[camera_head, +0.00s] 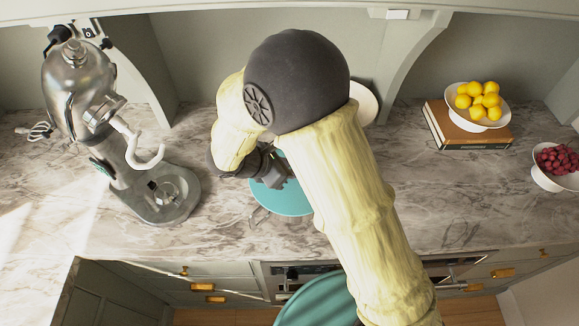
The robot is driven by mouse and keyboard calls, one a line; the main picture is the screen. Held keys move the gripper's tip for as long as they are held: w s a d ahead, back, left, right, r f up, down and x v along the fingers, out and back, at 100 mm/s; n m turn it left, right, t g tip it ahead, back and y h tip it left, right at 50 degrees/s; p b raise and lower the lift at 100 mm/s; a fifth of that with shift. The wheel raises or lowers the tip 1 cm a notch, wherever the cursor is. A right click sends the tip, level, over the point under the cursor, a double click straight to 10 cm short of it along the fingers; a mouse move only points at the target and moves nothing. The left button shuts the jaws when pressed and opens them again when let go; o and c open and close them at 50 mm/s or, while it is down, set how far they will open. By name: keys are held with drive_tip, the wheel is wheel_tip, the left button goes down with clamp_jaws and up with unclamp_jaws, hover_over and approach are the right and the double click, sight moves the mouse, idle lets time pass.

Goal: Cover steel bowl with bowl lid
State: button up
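A round teal disc (285,203), which looks like the bowl lid, is level on or just above the marble counter in the middle. My gripper (283,178) is over the disc, at its upper part. My arm covers the fingertips and the disc's right side, so I cannot tell whether the gripper is shut on it.
A steel stand mixer (78,85) stands at left. A white bowl of lemons (465,121) rests on books (475,143) at right, with a berry bowl (549,183) near it. A pale round dish (366,103) is partly behind my arm. Another teal round shape (318,305) shows below.

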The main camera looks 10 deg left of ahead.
drive_tip(key=o, duration=0.5)
drive_tip(key=shift+c, duration=0.2)
drive_tip(key=b+v, duration=0.3)
drive_tip(key=v, duration=1.4)
drive_tip(key=shift+a, duration=0.15)
drive_tip(key=shift+s+r, duration=0.1)
drive_tip(key=shift+r, duration=0.05)
